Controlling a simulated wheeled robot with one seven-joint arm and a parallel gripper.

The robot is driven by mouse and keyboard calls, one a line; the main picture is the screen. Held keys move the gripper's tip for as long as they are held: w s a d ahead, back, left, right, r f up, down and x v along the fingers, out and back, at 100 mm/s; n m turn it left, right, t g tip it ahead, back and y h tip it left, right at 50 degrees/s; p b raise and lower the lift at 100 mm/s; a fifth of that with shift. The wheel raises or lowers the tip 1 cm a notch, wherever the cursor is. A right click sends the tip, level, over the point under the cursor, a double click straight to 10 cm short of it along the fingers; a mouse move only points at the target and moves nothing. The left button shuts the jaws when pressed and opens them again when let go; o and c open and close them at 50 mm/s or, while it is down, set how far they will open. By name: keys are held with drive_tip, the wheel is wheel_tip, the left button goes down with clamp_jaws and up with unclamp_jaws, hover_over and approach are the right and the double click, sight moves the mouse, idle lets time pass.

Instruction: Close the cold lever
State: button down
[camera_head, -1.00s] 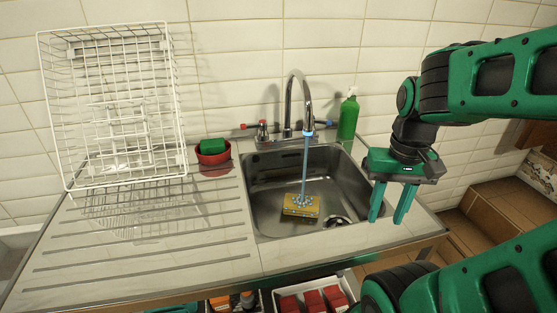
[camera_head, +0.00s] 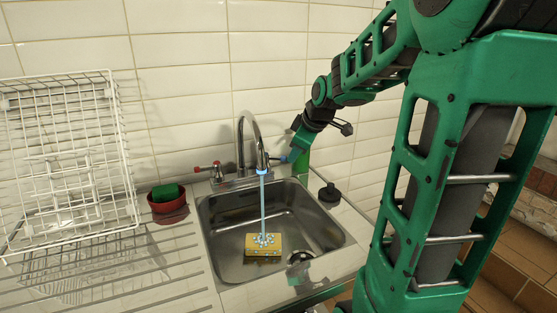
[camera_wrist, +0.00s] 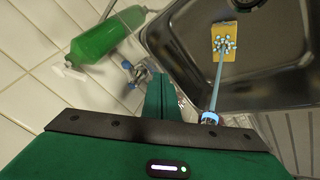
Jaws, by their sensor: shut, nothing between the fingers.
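The cold lever (camera_head: 283,158), with a blue tip, is at the right of the chrome tap (camera_head: 240,145). In the wrist view the cold lever (camera_wrist: 130,70) is just left of my fingers, a small gap seeming to lie between; contact cannot be told for sure. Water (camera_head: 263,205) runs from the spout onto a yellow sponge (camera_head: 263,244) in the sink. The red-tipped lever (camera_head: 206,168) is at the tap's left.
A green bottle (camera_wrist: 105,40) lies close behind the cold lever, upright by the wall in the head view. A red bowl (camera_head: 168,207) with a green sponge and a white dish rack (camera_head: 65,160) stand left.

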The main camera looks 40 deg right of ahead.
sight(273, 158)
drive_tip(key=w+d+f, duration=0.2)
drive_tip(key=w+f, duration=0.1)
drive_tip(key=w, duration=0.3)
drive_tip(key=w+d+f+n, duration=0.1)
drive_tip(key=w+d+f, duration=0.1)
drive_tip(key=w+f, duration=0.2)
drive_tip(key=shift+w+t, duration=0.4)
drive_tip(key=shift+w, duration=0.6)
